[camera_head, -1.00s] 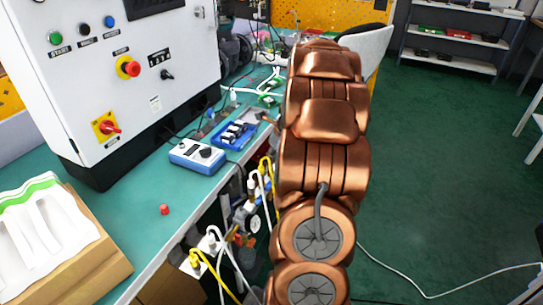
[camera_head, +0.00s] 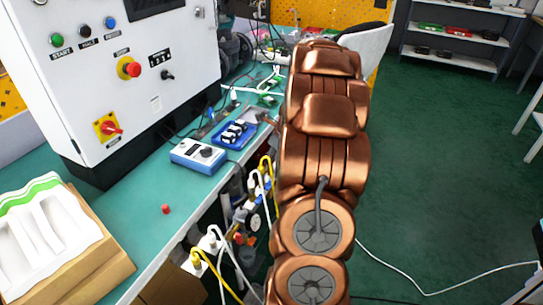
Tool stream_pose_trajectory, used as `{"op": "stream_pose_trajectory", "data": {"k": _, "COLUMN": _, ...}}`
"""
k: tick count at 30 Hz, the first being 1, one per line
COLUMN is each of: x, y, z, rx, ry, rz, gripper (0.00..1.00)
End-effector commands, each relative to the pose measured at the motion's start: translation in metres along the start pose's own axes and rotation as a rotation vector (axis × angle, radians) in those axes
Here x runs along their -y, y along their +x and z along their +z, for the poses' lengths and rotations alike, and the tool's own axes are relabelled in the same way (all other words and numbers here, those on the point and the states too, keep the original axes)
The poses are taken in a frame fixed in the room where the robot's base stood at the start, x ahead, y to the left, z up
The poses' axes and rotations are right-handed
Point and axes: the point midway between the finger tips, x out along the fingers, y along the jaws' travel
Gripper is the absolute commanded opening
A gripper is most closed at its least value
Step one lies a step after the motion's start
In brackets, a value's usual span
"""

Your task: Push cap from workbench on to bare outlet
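A small red cap (camera_head: 166,209) sits on the green workbench (camera_head: 150,232), near its front edge and in front of the control cabinet. Below the bench edge is a valve assembly with white and yellow hoses (camera_head: 262,190), a round gauge (camera_head: 254,222) and a small red-orange part (camera_head: 239,239). I cannot make out a bare outlet among these parts. My copper-coloured arm fills the middle of the view, and my gripper does not show.
A white control cabinet (camera_head: 120,70) stands on the bench. A cardboard box with white packaging (camera_head: 50,240) is at the lower left. A blue-and-white meter (camera_head: 197,155) and a blue tray (camera_head: 234,134) lie further back. Green floor is open to the right.

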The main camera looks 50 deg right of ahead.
Motion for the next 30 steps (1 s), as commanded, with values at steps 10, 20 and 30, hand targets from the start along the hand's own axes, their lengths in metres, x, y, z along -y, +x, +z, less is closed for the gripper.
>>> {"op": "stream_pose_trajectory", "data": {"k": 10, "x": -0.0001, "y": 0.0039, "z": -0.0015, "rx": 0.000, "ry": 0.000, "rz": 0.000, "gripper": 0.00}}
{"op": "stream_pose_trajectory", "data": {"k": 20, "x": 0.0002, "y": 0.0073, "z": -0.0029, "rx": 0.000, "ry": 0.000, "rz": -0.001, "gripper": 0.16}}
{"op": "stream_pose_trajectory", "data": {"k": 30, "x": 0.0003, "y": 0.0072, "z": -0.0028, "rx": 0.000, "ry": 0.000, "rz": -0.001, "gripper": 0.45}}
